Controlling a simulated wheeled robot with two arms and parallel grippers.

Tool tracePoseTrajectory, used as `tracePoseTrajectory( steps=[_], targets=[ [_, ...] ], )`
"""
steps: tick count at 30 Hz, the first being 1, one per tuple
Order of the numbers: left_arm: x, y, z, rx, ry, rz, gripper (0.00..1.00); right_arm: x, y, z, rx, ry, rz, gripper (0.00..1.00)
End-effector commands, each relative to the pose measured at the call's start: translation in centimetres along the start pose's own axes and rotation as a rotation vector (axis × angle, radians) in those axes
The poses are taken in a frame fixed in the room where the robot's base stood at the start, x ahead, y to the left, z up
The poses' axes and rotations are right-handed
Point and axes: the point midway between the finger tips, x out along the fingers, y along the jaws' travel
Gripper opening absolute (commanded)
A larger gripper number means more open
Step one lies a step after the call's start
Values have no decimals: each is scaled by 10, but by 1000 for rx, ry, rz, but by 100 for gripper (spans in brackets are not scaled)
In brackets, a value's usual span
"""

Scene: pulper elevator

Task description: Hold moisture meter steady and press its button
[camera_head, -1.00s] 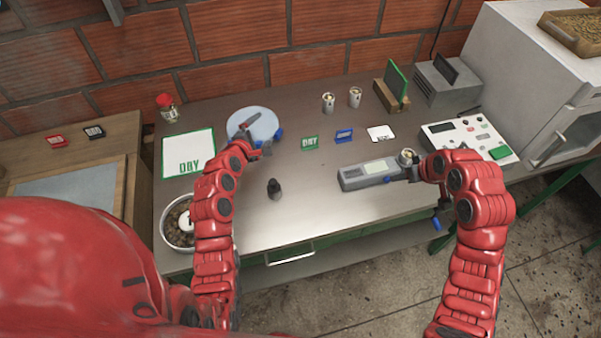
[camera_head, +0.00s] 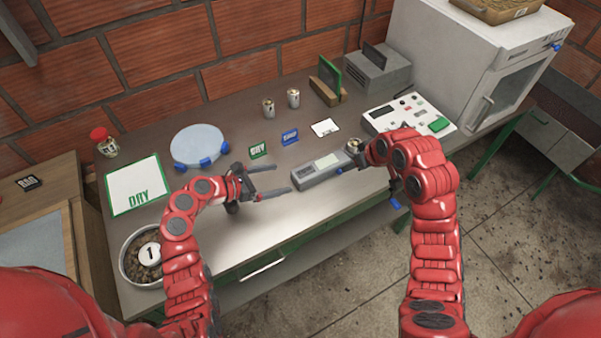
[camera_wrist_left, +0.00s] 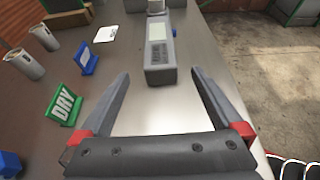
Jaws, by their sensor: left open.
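The moisture meter (camera_head: 318,174), a long grey device with a pale display, lies on the metal table. A small cup of grain sits at its right end. My left gripper (camera_head: 283,178) is open and empty, its fingers pointing at the meter's near left end. In the left wrist view the meter (camera_wrist_left: 159,60) lies ahead between the fingertips (camera_wrist_left: 161,73), apart from them as far as I can tell. My right gripper (camera_head: 366,158) is at the meter's right end. Its fingers are mostly hidden by my wrist, so its grip does not show.
A green DRY sign (camera_head: 258,151) and a blue sign (camera_head: 290,138) stand behind the left gripper. A round pale plate (camera_head: 198,145), two metal cups and a control panel (camera_head: 408,115) lie farther back. A grain bowl (camera_head: 127,268) is at the left front.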

Motion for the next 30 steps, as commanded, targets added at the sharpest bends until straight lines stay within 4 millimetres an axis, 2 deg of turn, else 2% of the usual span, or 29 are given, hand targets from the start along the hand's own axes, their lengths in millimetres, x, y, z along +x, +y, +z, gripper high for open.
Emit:
tracePoseTrajectory(
  steps=[3,9,15,21,28,29,30],
  targets=[
    [27,-1,1,4,1,-5,100,0,0,0,0,0,0,50],
    [69,-1,0,0,1,-4,100,0,0,0,0,0,0,50],
    [97,0,0,0,1,-2,100,0,0,0,0,0,0,50],
    [107,0,0,2,1,2,100,0,0,0,0,0,0,50],
    [108,1,0,2,1,3,100,0,0,0,0,0,0,50],
    [108,1,0,2,1,3,98,0,0,0,0,0,0,50],
    [108,1,0,2,1,3,91,0,0,0,0,0,0,50]
  ],
)
